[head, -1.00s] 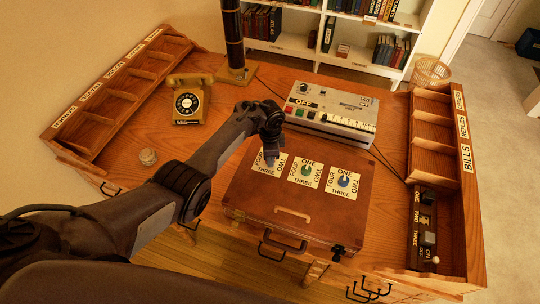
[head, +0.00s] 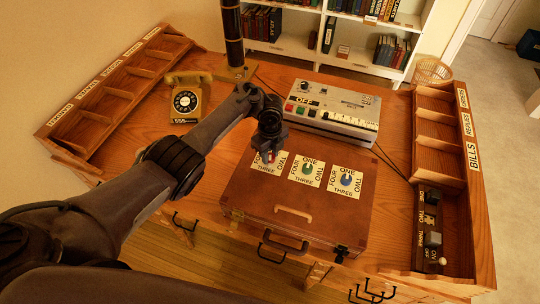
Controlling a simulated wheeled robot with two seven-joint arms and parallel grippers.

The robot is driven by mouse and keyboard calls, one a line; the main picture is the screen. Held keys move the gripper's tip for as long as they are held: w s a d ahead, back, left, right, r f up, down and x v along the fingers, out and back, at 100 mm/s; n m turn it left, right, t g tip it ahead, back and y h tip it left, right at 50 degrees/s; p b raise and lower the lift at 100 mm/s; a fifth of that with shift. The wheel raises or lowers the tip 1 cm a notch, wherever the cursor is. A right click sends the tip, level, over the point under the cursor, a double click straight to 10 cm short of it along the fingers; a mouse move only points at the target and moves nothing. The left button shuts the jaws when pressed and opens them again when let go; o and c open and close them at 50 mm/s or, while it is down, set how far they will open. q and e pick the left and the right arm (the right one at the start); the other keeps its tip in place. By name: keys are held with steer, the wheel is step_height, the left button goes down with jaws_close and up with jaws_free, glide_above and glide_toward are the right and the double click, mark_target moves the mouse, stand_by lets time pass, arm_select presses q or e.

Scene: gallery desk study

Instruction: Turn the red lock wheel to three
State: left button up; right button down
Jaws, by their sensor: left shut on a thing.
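A brown case (head: 250,200) lies on the desk, with a row of lock wheels on white plates marked ONE, TWO, THREE and FOUR. The red lock wheel (head: 268,157) is the left one. Only a little red shows, and its pointer is hidden by my gripper. My left gripper (head: 268,151) points down over this plate and is shut on the red wheel. The green wheel (head: 307,169) is in the middle and the blue wheel (head: 347,179) on the right, both untouched. My right gripper is not in view.
A grey machine (head: 330,110) marked OFF stands behind the case. A rotary telephone (head: 186,102) and a dark post (head: 233,40) are at the back left. Labelled wooden trays (head: 110,80) line the left side, and a BILLS rack with switches (head: 437,150) the right.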

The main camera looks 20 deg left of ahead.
mark_target(270, 156)
arm_select(q)
steer(key=shift+m+b, duration=0.65)
steer(key=shift+m, duration=0.95)
steer(key=o, duration=1)
step_height(270, 156, up, 7)
steer(key=shift+f+p, duration=0.2)
steer(key=shift+p, duration=0.65)
steer(key=shift+r+p, duration=0.65)
